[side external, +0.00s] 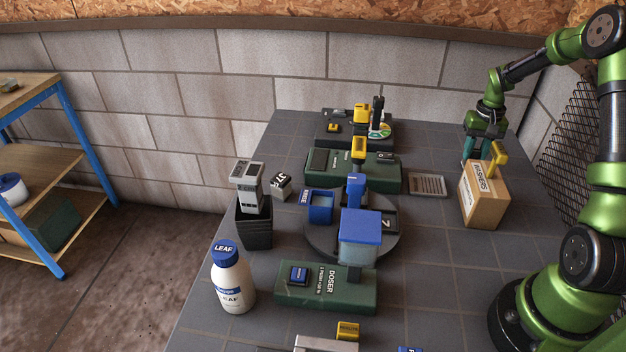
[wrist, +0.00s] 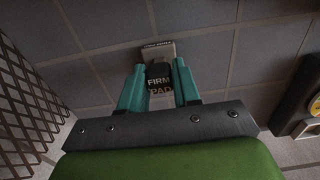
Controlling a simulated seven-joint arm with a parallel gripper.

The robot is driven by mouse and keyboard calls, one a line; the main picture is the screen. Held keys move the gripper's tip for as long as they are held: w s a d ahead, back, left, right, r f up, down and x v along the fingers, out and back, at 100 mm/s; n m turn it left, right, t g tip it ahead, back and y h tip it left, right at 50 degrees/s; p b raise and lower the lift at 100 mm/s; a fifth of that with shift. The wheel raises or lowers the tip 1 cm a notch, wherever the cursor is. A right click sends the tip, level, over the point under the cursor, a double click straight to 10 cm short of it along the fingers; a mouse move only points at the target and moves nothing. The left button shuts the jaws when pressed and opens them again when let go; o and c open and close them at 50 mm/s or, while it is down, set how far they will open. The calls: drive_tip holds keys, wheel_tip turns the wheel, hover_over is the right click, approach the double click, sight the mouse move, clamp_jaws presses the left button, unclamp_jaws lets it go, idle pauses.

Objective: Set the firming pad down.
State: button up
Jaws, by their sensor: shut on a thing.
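The firming pad (wrist: 158,76) is a dark block lettered "FIRM PAD", seen in the wrist view between my teal fingers. My gripper (wrist: 160,68) is shut on it, with one finger on each side. A pale lettered plate (wrist: 158,48) shows just beyond the block; I cannot tell whether it is part of the pad. In the side view my gripper (side external: 480,150) points down at the right rear of the table, behind a cardboard box. The box hides the area below the fingers, so the gap between pad and table cannot be told.
The cardboard box (side external: 482,203) with a yellow piece (side external: 498,152) above it stands close in front of my gripper. A flat pale tray (side external: 427,185) lies to the left. Green machines (side external: 352,170), a turntable (side external: 310,240) and a LEAF bottle (side external: 232,280) fill the middle and left.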

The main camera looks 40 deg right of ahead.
sight(476, 150)
drive_tip(key=shift+f, duration=0.1)
drive_tip(key=o, duration=1.1)
drive_tip(key=shift+c, duration=0.2)
wheel_tip(476, 150, up, 12)
drive_tip(key=w+a+r+n+t, duration=0.1)
drive_tip(key=a+r, duration=0.5)
drive_tip(key=a, duration=0.4)
drive_tip(key=s+a+r+n+t, duration=0.1)
drive_tip(key=s+a, duration=0.3)
drive_tip(key=a, duration=0.4)
drive_tip(key=s+a+r+n+t+y, duration=0.1)
drive_tip(key=s+a+t, duration=0.2)
drive_tip(key=a, duration=0.4)
drive_tip(key=s+a+r+n+t+y, duration=0.1)
drive_tip(key=s+a+n+t, duration=0.1)
drive_tip(key=s+a, duration=0.3)
drive_tip(key=a, duration=0.3)
drive_tip(key=shift+a+r, duration=0.25)
drive_tip(key=shift+a, duration=0.1)
